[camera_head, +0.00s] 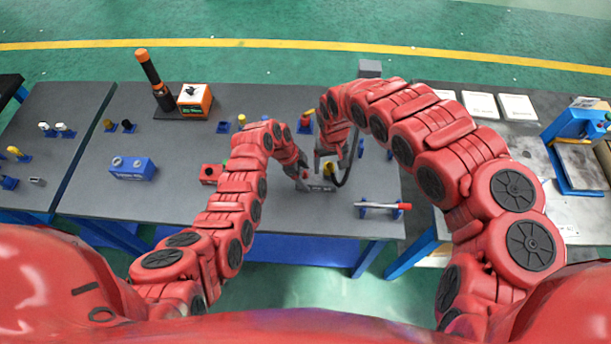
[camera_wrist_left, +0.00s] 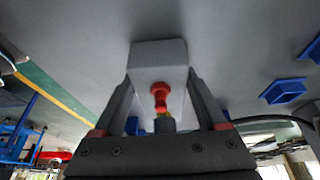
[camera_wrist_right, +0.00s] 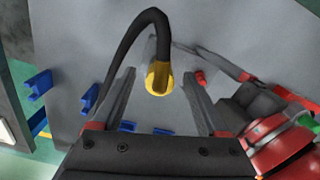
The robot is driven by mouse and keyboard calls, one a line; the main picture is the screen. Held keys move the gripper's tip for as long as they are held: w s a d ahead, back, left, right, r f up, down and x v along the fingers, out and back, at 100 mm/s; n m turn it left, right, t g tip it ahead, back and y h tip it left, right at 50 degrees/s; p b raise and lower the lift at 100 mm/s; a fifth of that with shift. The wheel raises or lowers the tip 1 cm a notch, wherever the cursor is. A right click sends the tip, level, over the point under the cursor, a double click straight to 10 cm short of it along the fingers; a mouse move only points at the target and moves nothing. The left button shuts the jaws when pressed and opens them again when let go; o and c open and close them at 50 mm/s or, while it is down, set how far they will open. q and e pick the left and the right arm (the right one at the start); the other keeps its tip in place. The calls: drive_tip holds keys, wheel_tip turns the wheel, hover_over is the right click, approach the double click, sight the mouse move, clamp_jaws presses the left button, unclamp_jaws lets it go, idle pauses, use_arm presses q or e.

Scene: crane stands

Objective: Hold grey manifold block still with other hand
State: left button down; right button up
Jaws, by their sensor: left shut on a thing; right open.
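The grey manifold block (camera_wrist_left: 147,58) fills the space between the fingers of my left gripper (camera_wrist_left: 159,85) in the left wrist view. A red fitting (camera_wrist_left: 159,92) faces that camera. In the head view the block (camera_head: 319,187) sits low on the dark table, and my left gripper (camera_head: 303,181) is shut on it from the left. My right gripper (camera_wrist_right: 158,88) is open. A yellow hose end (camera_wrist_right: 158,77) shows between its fingers, with a gap on both sides. A black hose (camera_wrist_right: 142,24) curves from it. Whether the hose end is seated in the block is hard to tell.
A red-handled tool (camera_head: 383,205) lies on blue holders at the table's front right. A blue block (camera_head: 133,168) and an orange box (camera_head: 194,99) stand to the left. A red block (camera_head: 210,174) is beside my left arm. Blue holders (camera_wrist_left: 285,91) stand near the left gripper.

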sight(330, 162)
drive_tip(key=shift+r, duration=0.1)
drive_tip(key=shift+w+r, duration=0.1)
drive_tip(key=shift+r, duration=2.35)
use_arm(q)
unclamp_jaws()
drive_tip(key=shift+r, duration=0.1)
